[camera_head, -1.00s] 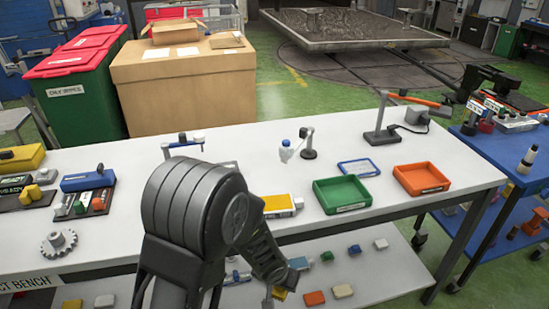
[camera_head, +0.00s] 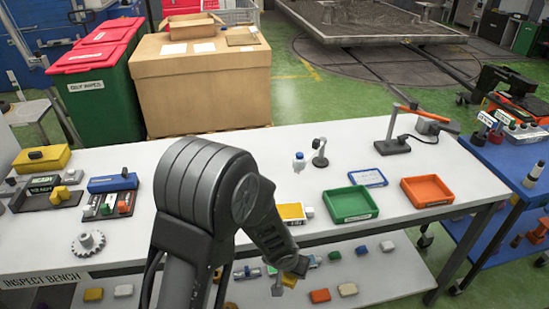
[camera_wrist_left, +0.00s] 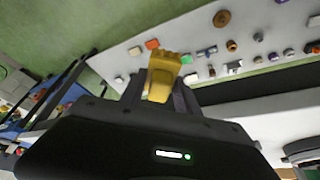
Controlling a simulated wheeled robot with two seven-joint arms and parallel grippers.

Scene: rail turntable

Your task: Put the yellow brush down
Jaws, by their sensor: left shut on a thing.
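My left gripper (camera_head: 293,272) is low, in front of the inspect bench (camera_head: 60,225), at about the height of its lower shelf. It is shut on the yellow brush, which shows as a small yellow piece (camera_head: 288,282) under the jaws. In the left wrist view the brush (camera_wrist_left: 162,76) stands out between the two dark fingers (camera_wrist_left: 158,95); the part between the fingers is hidden. The brush looks apart from any surface, though its exact clearance cannot be told. My right gripper is in neither view.
A green tray (camera_head: 350,218) and an orange tray (camera_head: 425,203) stand on the bench top. The lower shelf (camera_head: 385,280) holds several small coloured blocks, with bare room between them. A blue cart (camera_head: 505,160) stands to the right, a cardboard box (camera_head: 200,105) behind.

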